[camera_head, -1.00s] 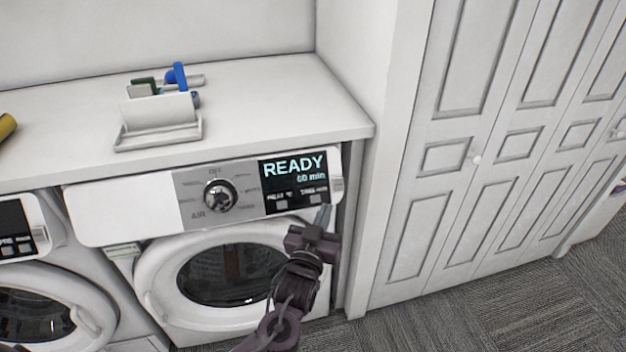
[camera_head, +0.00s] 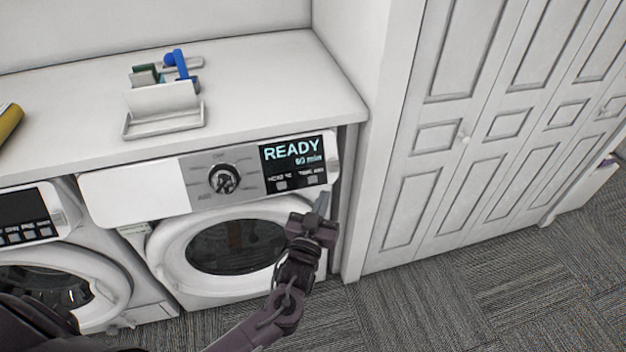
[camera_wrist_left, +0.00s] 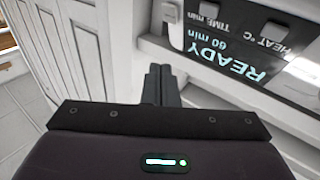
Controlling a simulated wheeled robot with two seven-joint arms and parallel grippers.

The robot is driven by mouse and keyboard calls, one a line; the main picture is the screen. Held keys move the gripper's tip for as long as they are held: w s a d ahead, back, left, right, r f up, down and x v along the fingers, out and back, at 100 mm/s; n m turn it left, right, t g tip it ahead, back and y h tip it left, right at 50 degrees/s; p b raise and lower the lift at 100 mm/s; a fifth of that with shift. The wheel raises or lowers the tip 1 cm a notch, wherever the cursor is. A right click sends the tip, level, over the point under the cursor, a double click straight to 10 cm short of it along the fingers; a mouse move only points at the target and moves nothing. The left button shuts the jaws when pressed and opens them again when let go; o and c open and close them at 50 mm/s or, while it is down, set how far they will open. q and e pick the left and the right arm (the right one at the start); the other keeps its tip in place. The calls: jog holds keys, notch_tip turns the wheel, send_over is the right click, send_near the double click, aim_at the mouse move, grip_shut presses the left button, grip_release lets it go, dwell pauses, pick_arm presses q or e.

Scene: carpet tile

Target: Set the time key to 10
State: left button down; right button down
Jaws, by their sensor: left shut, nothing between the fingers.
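The dryer's black display (camera_head: 292,160) reads READY and 60 min in pale blue. The time key (camera_head: 314,180) is a small grey button at the display's lower right. It also shows at the top of the left wrist view (camera_wrist_left: 209,9), under the label TIME min. The heat key (camera_head: 281,185) sits to its left in the head view. My left gripper (camera_head: 322,204) is shut and empty, its fingertips just below and right of the time key in the head view. In the left wrist view the closed fingers (camera_wrist_left: 160,72) point toward the panel's edge, apart from the time key. My right gripper is not in view.
A round dial (camera_head: 224,179) sits left of the display. The dryer's round door (camera_head: 168,250) is below, shut. A white counter (camera_head: 250,90) overhangs the panel, with a small white tray (camera_head: 130,128) on it. White closet doors (camera_head: 420,190) stand to the right.

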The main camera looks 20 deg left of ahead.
aim_at(317, 176)
pick_arm(q)
jog(key=w+a+f+b, duration=0.3)
jog(key=w+a+b, duration=0.1)
jog(key=w+b, duration=0.1)
jog(key=shift+w+f, duration=0.4)
jog(key=shift+w, duration=0.2)
jog(key=shift+a, duration=0.1)
dwell(1.6)
jog(key=shift+w+a+f+b, duration=0.15)
jog(key=shift+w+a+b, duration=0.05)
jog(key=shift+w+b, duration=0.2)
jog(key=shift+w+a+f+b, duration=0.15)
jog(key=shift+w+f+b, duration=0.05)
jog(key=shift+b, duration=0.1)
dwell(0.6)
jog(key=shift+r, duration=0.1)
jog(key=shift+s+d+r+p, duration=0.35)
jog(key=shift+s+p, duration=0.25)
jog(key=shift+p, duration=0.1)
